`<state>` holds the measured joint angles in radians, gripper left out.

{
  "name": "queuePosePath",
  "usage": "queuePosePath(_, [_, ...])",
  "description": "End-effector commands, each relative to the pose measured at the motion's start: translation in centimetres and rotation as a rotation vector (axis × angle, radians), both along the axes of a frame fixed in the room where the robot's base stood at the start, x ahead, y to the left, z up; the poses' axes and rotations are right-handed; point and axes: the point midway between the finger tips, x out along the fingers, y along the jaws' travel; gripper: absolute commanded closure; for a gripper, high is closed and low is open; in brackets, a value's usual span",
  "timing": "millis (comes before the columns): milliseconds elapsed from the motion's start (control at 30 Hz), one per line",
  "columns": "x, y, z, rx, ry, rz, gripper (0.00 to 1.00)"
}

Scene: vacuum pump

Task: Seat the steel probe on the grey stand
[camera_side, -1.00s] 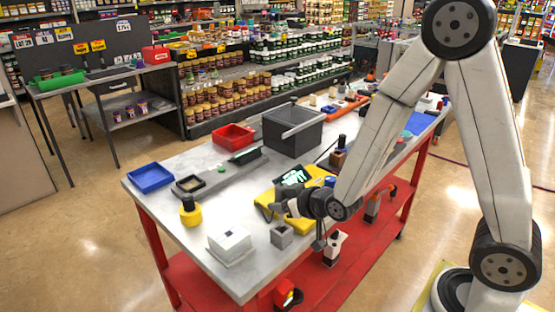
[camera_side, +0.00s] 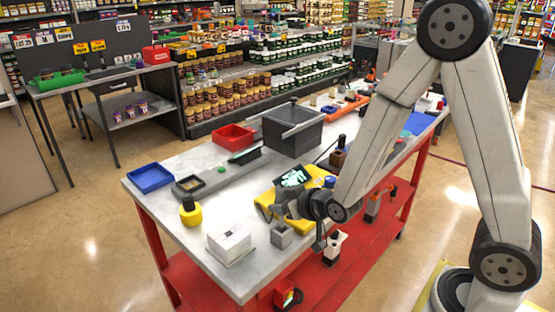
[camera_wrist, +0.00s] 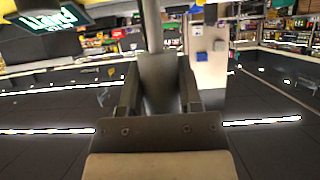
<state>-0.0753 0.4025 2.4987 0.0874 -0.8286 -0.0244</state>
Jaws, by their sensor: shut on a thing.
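The grey stand (camera_side: 281,237) is a small grey block near the front edge of the table. My gripper (camera_side: 284,206) is low above the table, just above and behind the stand in the side view. In the wrist view my gripper (camera_wrist: 159,75) has its two fingers on either side of a grey metal piece (camera_wrist: 159,88). A thin vertical steel rod (camera_wrist: 152,25), which looks like part of the probe, rises beyond the fingers. The probe is too small and hidden to make out in the side view. I cannot tell whether it touches the stand.
A yellow instrument with a lit display (camera_side: 293,178) lies right behind my gripper. A white box (camera_side: 229,243) stands left of the stand, with a yellow bottle (camera_side: 190,212) farther left. A dark bin (camera_side: 293,132), red tray (camera_side: 233,136) and blue tray (camera_side: 150,177) stand farther back.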

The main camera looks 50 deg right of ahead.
Motion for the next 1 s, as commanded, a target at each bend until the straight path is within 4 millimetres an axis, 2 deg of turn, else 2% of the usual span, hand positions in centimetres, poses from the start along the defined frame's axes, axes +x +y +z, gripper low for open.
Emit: queuePosePath(1000, [0.05, 0.0, -0.93, 0.0, 0.0, 0.0, 1.0])
